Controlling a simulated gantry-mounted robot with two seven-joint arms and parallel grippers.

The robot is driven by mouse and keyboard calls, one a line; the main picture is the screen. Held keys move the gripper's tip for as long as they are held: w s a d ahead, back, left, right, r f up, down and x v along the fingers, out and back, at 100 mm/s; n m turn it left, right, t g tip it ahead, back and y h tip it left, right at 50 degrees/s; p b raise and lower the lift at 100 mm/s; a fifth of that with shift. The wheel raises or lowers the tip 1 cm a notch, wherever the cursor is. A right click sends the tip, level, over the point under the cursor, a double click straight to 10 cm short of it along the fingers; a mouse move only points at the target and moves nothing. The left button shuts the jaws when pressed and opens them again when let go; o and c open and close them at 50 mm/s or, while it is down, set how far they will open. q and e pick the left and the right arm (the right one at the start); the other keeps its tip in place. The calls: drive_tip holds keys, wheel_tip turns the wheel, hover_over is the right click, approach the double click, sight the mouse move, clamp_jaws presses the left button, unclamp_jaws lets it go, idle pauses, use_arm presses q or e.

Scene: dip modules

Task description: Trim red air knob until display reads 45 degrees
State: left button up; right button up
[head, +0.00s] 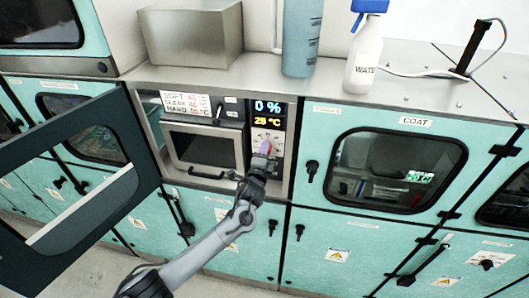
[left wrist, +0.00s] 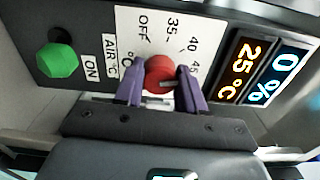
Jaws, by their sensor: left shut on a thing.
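The red air knob (left wrist: 160,73) sits on a white dial plate marked OFF, 35, 40 and 45 in the left wrist view. My left gripper (left wrist: 160,88) is shut on the knob, with one purple finger on each side. In the head view my left gripper (head: 264,152) reaches the panel and mostly hides the knob. The display (left wrist: 258,70) reads 25 °C in orange and 0 % in blue; it also shows in the head view (head: 267,114). My right gripper is not in view.
A green knob (left wrist: 57,60) marked ON sits left of the dial. A small oven-like chamber (head: 203,150) with a handle is beside the panel, under a card of temperatures (head: 186,103). An open dark-framed door (head: 75,190) stands at left. Bottles (head: 364,55) stand above.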

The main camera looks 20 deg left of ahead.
use_arm(q)
drive_tip(key=shift+a+f+m, duration=0.2)
drive_tip(key=shift+f+m, duration=0.05)
drive_tip(key=shift+m, duration=0.85)
drive_tip(key=o, duration=0.8)
drive_tip(key=shift+o, duration=1)
drive_tip(key=shift+r, duration=0.1)
drive_tip(key=shift+o, duration=0.3)
drive_tip(key=shift+r, duration=0.1)
drive_tip(key=shift+s+d, duration=0.1)
